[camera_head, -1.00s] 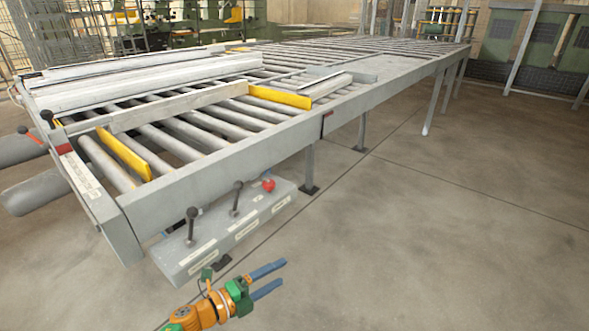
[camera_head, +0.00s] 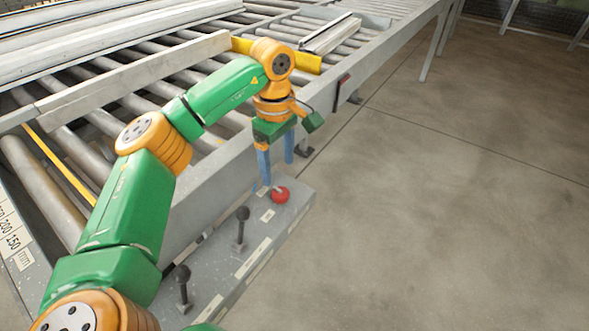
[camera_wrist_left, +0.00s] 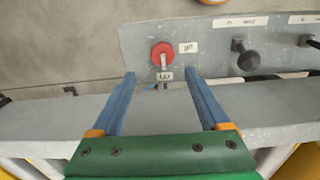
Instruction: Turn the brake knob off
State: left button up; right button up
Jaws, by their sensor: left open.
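The red brake knob (camera_head: 281,195) sits at the far end of the grey control box (camera_head: 248,272). In the left wrist view the round red knob (camera_wrist_left: 163,52) has a pale bar on its face, pointing toward the gripper side, with small white labels beside it. My left gripper (camera_head: 277,173) is open and points down just above and behind the knob. In the left wrist view my left gripper (camera_wrist_left: 160,76) has its blue fingers spread, with the knob just beyond the tips and nothing between them. My right gripper is not in view.
Two black-knobbed levers (camera_head: 241,228) (camera_head: 182,290) stand on the same box, nearer me. The roller table's side beam (camera_head: 215,190) runs close behind the box. A grey bar (camera_head: 135,80) lies across the rollers. Open concrete floor (camera_head: 440,230) lies to the right.

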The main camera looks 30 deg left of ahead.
aim_at(281, 191)
pick_arm(q)
jog(key=f, duration=0.3)
jog(key=f+p, duration=0.1)
jog(key=f, duration=0.1)
jog(key=shift+s+d+f, duration=0.25)
jog(key=shift+s+d, duration=0.1)
jog(key=shift+s, duration=0.05)
jog(key=shift+w+a+f, duration=0.1)
jog(key=shift+w+f, duration=0.05)
jog(key=shift+f, duration=0.4)
grip_shut()
